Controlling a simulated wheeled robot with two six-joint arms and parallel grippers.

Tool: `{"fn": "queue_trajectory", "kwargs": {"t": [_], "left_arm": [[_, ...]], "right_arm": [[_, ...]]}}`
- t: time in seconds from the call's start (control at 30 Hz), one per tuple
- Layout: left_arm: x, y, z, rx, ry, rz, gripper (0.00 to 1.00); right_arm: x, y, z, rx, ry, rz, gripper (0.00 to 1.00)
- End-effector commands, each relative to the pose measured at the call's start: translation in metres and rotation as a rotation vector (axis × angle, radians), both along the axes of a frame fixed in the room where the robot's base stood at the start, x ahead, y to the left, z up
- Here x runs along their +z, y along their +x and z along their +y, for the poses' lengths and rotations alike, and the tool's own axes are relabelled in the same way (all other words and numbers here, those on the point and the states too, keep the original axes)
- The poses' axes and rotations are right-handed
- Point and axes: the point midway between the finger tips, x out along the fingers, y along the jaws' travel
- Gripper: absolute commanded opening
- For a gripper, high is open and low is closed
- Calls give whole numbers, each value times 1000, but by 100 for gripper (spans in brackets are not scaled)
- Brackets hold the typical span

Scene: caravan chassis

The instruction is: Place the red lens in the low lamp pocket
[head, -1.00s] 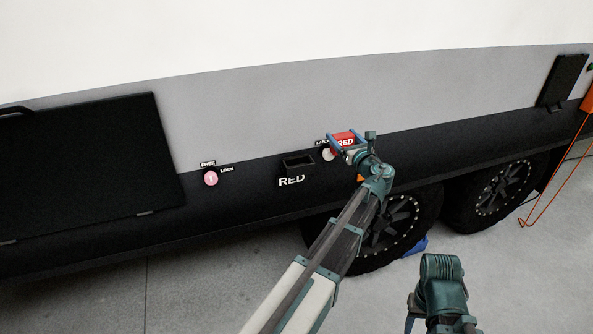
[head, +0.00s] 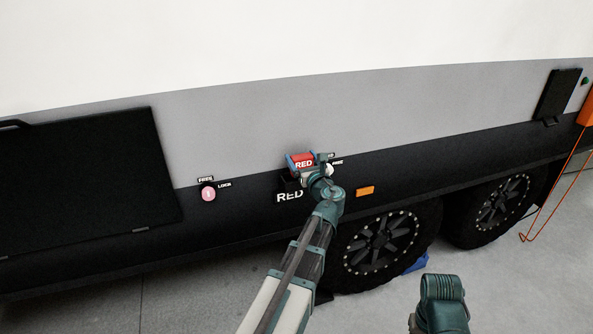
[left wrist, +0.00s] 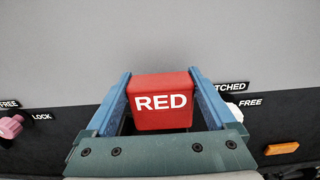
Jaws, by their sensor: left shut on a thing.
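The red lens (head: 303,162), a red block lettered RED, is between the blue fingers of my left gripper (head: 302,158), which is shut on it. In the left wrist view the lens (left wrist: 161,102) sits upright between both fingers (left wrist: 160,95), its lettering facing the camera. The low lamp pocket (head: 286,183), a black box on the dark lower skirt above a white RED label (head: 289,197), is just below the lens in the head view. My gripper and wrist partly hide the pocket, and its opening is not clear. My right gripper's fingers do not show.
A pink knob (head: 208,194) with FREE and LOCK labels is left of the pocket. A white knob (head: 329,169) is close to my gripper's right. An orange marker (head: 365,190) and black wheels (head: 380,245) are to the right. A black hatch panel (head: 90,180) is at left.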

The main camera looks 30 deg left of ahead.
Motion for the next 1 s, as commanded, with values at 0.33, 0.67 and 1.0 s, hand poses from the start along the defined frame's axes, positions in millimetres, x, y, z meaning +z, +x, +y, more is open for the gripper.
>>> {"fn": "queue_trajectory", "kwargs": {"t": [0.33,0.67,1.0], "left_arm": [[-1,-9,11,3,0,0,33],[-39,-10,13,0,0,0,33],[-38,-10,13,0,0,0,33]], "right_arm": [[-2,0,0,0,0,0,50],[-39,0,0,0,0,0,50],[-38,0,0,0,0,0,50]]}}
